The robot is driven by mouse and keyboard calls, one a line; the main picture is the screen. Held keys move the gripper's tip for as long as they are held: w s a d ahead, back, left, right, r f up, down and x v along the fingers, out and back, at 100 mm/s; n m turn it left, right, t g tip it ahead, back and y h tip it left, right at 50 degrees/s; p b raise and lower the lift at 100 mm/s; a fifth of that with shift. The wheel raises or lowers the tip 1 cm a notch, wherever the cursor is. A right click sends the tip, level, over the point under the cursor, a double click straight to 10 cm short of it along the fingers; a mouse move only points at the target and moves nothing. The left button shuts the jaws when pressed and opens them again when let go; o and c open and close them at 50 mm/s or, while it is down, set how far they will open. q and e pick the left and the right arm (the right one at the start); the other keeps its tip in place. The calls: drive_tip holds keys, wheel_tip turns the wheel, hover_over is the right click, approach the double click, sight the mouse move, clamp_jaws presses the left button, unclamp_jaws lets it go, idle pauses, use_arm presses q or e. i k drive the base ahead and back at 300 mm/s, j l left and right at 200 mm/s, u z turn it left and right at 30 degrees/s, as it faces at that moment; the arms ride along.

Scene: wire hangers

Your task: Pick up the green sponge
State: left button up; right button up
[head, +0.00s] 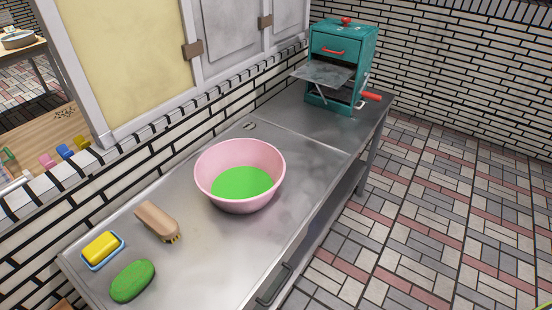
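The green sponge (133,281) is an oval block lying flat on the metal counter, near its front left end at the bottom of the head view. It lies just below a yellow block (101,248) in a blue dish, with a small gap between them. Nothing covers the sponge. Neither of my grippers shows in the head view.
A wooden brush (157,222) lies right of the dish. A pink basin (240,160) with a green bottom stands mid-counter. A teal machine (341,62) with a tray stands at the far end. The metal counter (215,255) is bare right of the sponge. Tiled floor lies open at right.

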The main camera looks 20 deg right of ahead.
sight(130, 282)
drive_tip(key=i+l+u, duration=0.1)
drive_tip(key=u, duration=0.4)
drive_tip(key=l+u, duration=0.2)
drive_tip(key=u, duration=0.3)
drive_tip(key=l+u, duration=0.2)
drive_tip(key=u, duration=0.3)
